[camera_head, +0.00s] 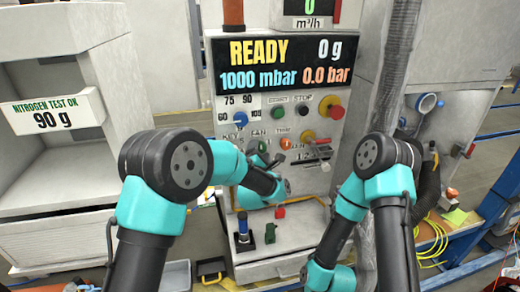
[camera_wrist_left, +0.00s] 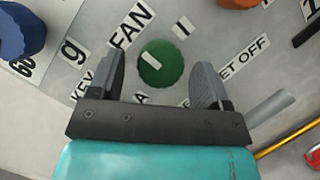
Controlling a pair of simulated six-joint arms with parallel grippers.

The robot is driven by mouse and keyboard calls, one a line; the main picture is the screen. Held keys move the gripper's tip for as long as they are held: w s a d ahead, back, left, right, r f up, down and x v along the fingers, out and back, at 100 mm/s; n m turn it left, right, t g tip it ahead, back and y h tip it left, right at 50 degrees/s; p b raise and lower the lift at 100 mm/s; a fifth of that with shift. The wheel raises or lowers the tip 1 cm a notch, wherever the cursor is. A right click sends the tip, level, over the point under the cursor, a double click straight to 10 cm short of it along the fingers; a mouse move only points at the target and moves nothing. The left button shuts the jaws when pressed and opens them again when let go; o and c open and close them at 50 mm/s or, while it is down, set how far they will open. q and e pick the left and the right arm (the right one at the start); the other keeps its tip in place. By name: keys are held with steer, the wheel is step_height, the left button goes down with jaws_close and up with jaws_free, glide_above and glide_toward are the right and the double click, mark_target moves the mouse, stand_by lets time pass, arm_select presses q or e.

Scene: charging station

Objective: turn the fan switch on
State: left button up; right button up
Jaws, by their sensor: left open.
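The fan switch is a round green knob with a pale marker bar. It sits on the grey control panel and shows in the left wrist view (camera_wrist_left: 163,63) beside the FAN label (camera_wrist_left: 131,24). In the head view the green knob (camera_head: 262,146) is small, just above my left gripper (camera_head: 267,158). My left gripper also shows in the left wrist view (camera_wrist_left: 163,83), open, its two dark fingers on either side of the knob's lower part with gaps between. Whether they touch the panel I cannot tell. My right arm is at the right; its gripper does not show.
A READY display (camera_head: 262,50) is above. A ledge below holds a blue-topped part (camera_head: 243,224). A grey cabinet stands at left.

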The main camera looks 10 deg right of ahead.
arm_select(q)
steer(key=shift+x, duration=0.95)
steer(key=c, duration=0.9)
